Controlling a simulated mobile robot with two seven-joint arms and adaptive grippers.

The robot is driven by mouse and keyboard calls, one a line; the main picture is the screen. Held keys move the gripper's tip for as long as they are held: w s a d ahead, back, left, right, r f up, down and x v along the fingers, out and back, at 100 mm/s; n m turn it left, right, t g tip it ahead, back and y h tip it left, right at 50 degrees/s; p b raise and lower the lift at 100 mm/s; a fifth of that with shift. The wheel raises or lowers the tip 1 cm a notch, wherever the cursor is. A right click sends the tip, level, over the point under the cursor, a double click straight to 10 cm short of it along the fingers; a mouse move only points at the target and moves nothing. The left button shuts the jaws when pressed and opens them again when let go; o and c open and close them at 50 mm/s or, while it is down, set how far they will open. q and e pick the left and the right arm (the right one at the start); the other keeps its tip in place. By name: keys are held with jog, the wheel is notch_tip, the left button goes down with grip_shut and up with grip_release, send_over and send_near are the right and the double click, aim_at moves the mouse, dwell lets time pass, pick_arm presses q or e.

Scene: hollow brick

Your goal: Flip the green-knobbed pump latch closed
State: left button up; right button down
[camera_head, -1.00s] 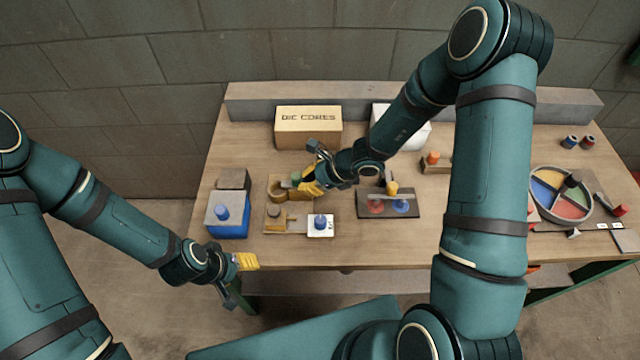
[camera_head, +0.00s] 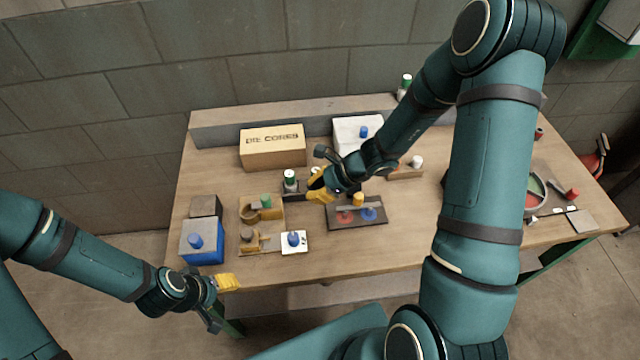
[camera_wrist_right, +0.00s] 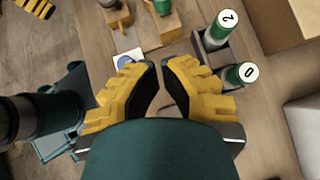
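The green knob (camera_head: 266,200) stands on a tan wooden block with a curved wooden piece (camera_head: 248,212) beside it, left of centre on the table. The knob is partly in the right wrist view (camera_wrist_right: 162,6), cut by its top edge. I cannot tell the latch's position. My right gripper (camera_head: 318,192) is to the right of the block, apart from it.
Green cylinders with white tops, marked 2 (camera_wrist_right: 221,28) and 0 (camera_wrist_right: 243,74), stand close to my right gripper. A dark board (camera_head: 340,222) with red and blue knobs is just right. A blue box (camera_head: 203,249) and the DIE CORES box (camera_head: 272,150) flank the latch area.

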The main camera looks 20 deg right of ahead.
jog(key=shift+v, duration=0.8)
jog(key=s+a+f+n+g+h, duration=0.1)
jog(key=s+f+n, duration=0.2)
jog(key=n, duration=0.1)
jog(key=s+a+f+n+g+h, duration=0.1)
jog(key=s+f+n, duration=0.2)
jog(key=n, duration=0.1)
jog(key=s+a+f+n+g+h, duration=0.2)
jog(key=s+f+n, duration=0.1)
jog(key=s+n, duration=0.1)
jog(key=shift+f, duration=0.1)
jog(key=a+n, duration=0.1)
jog(key=n, duration=0.1)
jog(key=a+f+n+t, duration=0.1)
jog(key=a+n, duration=0.1)
jog(key=n, duration=0.1)
jog(key=s+a+n, duration=0.1)
jog(key=n, duration=0.2)
jog(key=shift+a+f+t, duration=0.3)
jog(key=shift+a+f, duration=0.05)
jog(key=shift+a+n, duration=0.45)
jog(key=shift+n, duration=0.25)
